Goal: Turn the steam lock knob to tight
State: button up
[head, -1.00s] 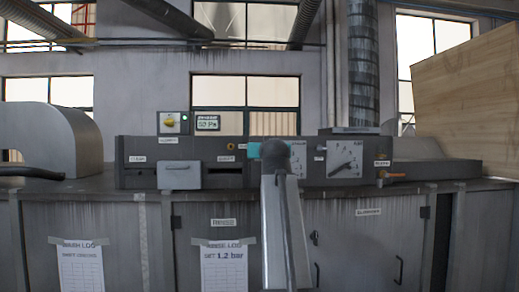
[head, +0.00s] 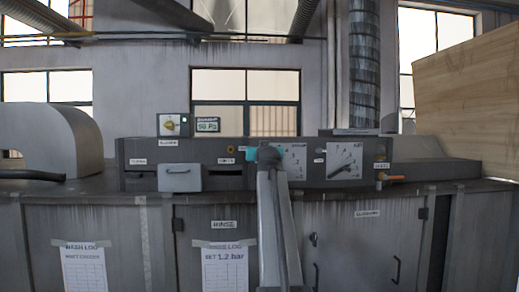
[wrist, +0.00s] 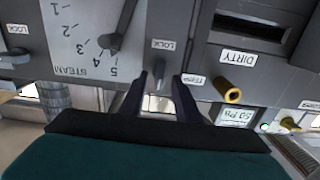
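In the wrist view, which is upside down, the STEAM dial (wrist: 92,45) is a pale plate with numbers and a dark pointer knob. Beside it, under a LOCK label (wrist: 162,44), is a small grey lock knob (wrist: 159,77). My gripper (wrist: 162,84) is open, with one dark finger on each side of this knob; I cannot tell whether either touches it. In the head view my gripper (head: 268,156) is at the panel, seen from behind, covering the knob and part of the STEAM dial (head: 294,160). The knob's exact setting is unclear.
A second LOCK label (wrist: 18,29) with its own knob is at the wrist view's left. A brass knob (wrist: 228,91) sits near the DIRTY slot (wrist: 249,28). Another dial (head: 345,161), a grey drawer (head: 180,178) and an orange handle (head: 392,178) line the panel.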

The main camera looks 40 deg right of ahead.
jog(key=shift+w+d, duration=0.2)
jog(key=shift+w, duration=0.05)
